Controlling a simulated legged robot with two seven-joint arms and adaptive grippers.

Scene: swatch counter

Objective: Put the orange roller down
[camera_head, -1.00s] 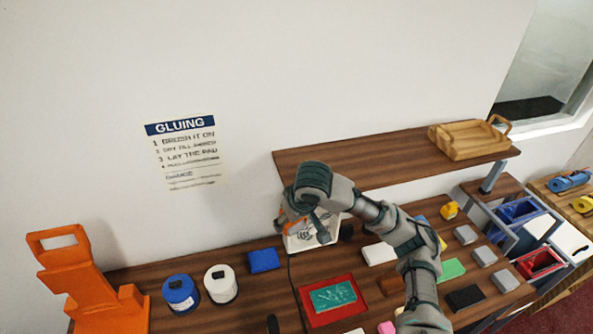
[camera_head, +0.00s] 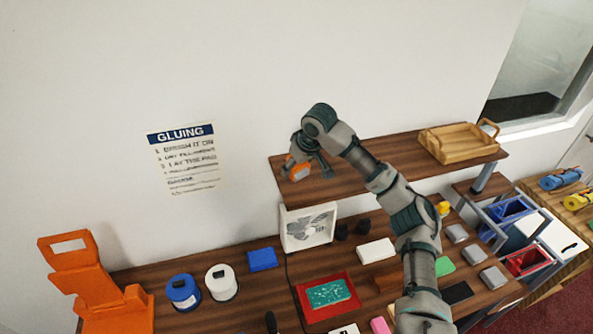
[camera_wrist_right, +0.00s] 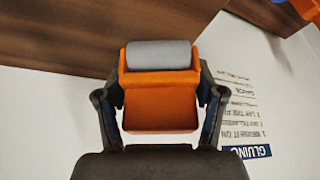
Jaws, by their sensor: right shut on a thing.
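The orange roller (camera_head: 299,170) is in my right gripper (camera_head: 312,168), near the left end of the raised wooden shelf (camera_head: 375,165) in the head view. In the right wrist view the roller (camera_wrist_right: 160,95) shows an orange body with a grey cylinder (camera_wrist_right: 160,55) at its far end. The fingers of my right gripper (camera_wrist_right: 160,108) are shut on its two sides. Whether the roller touches the shelf cannot be told. My left gripper is in neither view.
A wooden tray (camera_head: 458,142) stands at the shelf's right end; the shelf's middle is clear. Below are a white fan (camera_head: 308,228), a red tray (camera_head: 352,306), a blue pot (camera_head: 182,292), a white pot (camera_head: 221,284) and an orange stand (camera_head: 85,280). A gluing notice (camera_head: 186,158) hangs on the wall.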

